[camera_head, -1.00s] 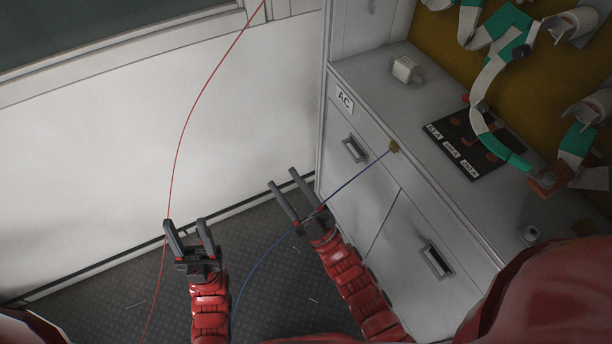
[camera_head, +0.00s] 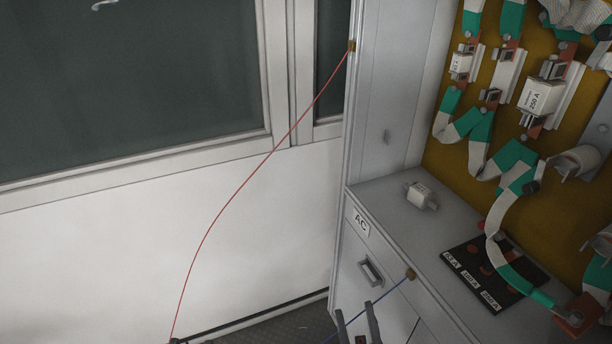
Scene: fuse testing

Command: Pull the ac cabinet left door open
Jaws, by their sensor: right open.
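The AC cabinet (camera_head: 436,288) stands at the lower right, with an AC label (camera_head: 361,223) on its front edge. Its left door (camera_head: 350,284) looks closed and has a recessed grey handle (camera_head: 371,270). My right gripper (camera_head: 357,318) is at the bottom edge, open and empty between its fingers. It appears below the handle in the picture, apart from it. Only a dark tip of my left gripper (camera_head: 177,341) shows at the bottom left, so its jaws cannot be judged.
A blue wire runs from a brass clip (camera_head: 410,274) on the cabinet edge down past my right gripper. A red wire (camera_head: 222,212) hangs from an upper clip (camera_head: 351,46). A white fuse (camera_head: 420,196) and a black labelled board (camera_head: 493,272) lie on the cabinet top.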

